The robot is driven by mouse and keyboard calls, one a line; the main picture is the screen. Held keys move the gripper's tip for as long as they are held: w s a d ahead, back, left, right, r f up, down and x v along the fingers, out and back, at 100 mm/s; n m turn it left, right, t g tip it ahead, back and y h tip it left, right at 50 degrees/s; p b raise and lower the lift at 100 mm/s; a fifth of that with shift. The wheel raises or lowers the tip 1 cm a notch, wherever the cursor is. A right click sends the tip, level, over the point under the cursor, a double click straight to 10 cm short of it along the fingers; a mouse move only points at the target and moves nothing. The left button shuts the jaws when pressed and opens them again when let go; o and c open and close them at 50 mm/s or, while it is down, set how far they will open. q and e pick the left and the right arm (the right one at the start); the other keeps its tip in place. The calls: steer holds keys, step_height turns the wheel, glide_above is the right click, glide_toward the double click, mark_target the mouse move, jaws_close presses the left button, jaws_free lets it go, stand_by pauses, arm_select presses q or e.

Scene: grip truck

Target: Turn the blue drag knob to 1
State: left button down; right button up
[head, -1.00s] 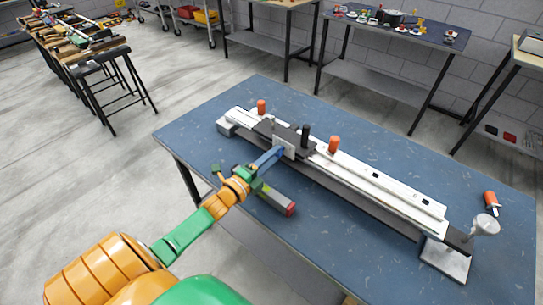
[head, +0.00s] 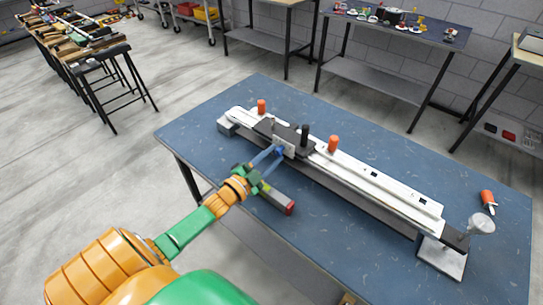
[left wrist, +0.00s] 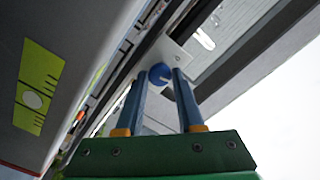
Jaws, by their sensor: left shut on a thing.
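The blue drag knob (left wrist: 160,74) shows in the left wrist view as a round blue piece in front of a pale plate (left wrist: 172,50). My left gripper (left wrist: 161,72) has one blue finger on each side of it and is shut on it. In the head view, the left gripper (head: 278,150) reaches the front face of the carriage (head: 284,132) on the white rail. There the fingers and plate hide the knob. I cannot read any number or mark on the knob. My right gripper is not in view.
The long white rail device (head: 375,178) lies across the blue table (head: 350,250). A grey bar with a red end (head: 290,207) lies close beneath my left gripper. An orange-handled tool (head: 487,198) lies at right.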

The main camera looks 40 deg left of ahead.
arm_select(q)
steer(key=shift+r+n, duration=0.1)
steer(key=shift+n, duration=0.5)
steer(key=c, duration=0.9)
jaws_free()
steer(key=shift+o, duration=0.4)
steer(key=shift+w, duration=0.1)
steer(key=s, duration=0.7)
steer(key=shift+s+a, duration=0.1)
steer(key=shift+a, duration=0.15)
